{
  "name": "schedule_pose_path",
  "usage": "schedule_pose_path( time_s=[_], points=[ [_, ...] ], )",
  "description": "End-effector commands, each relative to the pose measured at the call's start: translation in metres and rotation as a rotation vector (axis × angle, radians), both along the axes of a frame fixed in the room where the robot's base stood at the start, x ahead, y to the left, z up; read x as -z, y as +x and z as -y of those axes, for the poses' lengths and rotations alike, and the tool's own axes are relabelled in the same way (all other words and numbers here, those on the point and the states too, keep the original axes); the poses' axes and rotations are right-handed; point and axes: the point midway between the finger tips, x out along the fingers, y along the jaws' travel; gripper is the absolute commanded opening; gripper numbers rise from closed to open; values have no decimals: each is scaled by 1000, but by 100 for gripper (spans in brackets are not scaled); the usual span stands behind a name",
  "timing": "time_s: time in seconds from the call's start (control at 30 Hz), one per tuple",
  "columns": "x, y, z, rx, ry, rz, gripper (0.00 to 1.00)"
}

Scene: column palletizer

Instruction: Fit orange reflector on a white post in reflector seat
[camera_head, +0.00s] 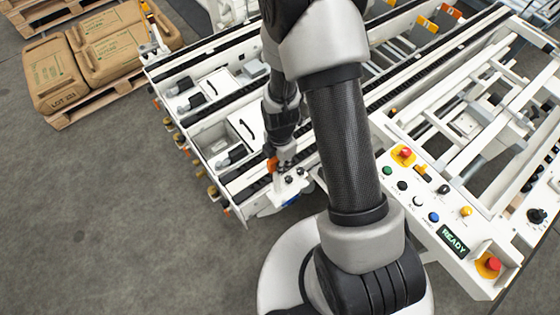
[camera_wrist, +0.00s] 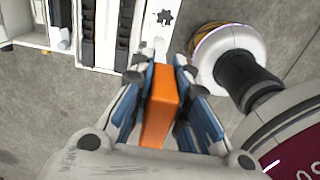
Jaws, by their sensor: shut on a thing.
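My gripper (camera_wrist: 164,68) is shut on the orange reflector (camera_wrist: 162,108), a block seen between its blue-lined fingers in the wrist view. In the head view the reflector (camera_head: 272,164) is a small orange patch at my gripper (camera_head: 279,167), low by the near end of the white conveyor frame. In the wrist view a narrow white strip (camera_wrist: 150,48) with a dark, jagged cutout (camera_wrist: 162,17) lies just beyond the fingertips. I cannot tell whether this strip is the post or the cutout the seat. The reflector looks apart from the cutout.
The white conveyor frame (camera_head: 222,127) has dark rails and boxes inside it. A control panel with buttons and a READY display (camera_head: 453,241) stands at right. Brown sacks (camera_head: 110,43) lie on a wooden pallet (camera_head: 100,103) at upper left. Grey floor at left is clear.

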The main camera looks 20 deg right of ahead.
Motion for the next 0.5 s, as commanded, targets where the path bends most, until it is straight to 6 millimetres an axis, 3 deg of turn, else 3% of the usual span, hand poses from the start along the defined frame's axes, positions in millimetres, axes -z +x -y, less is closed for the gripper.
schedule_pose_path(
  time_s=[0.5],
  points=[
    [51, 0, 0, 2, 0, 0, 0]
  ],
)
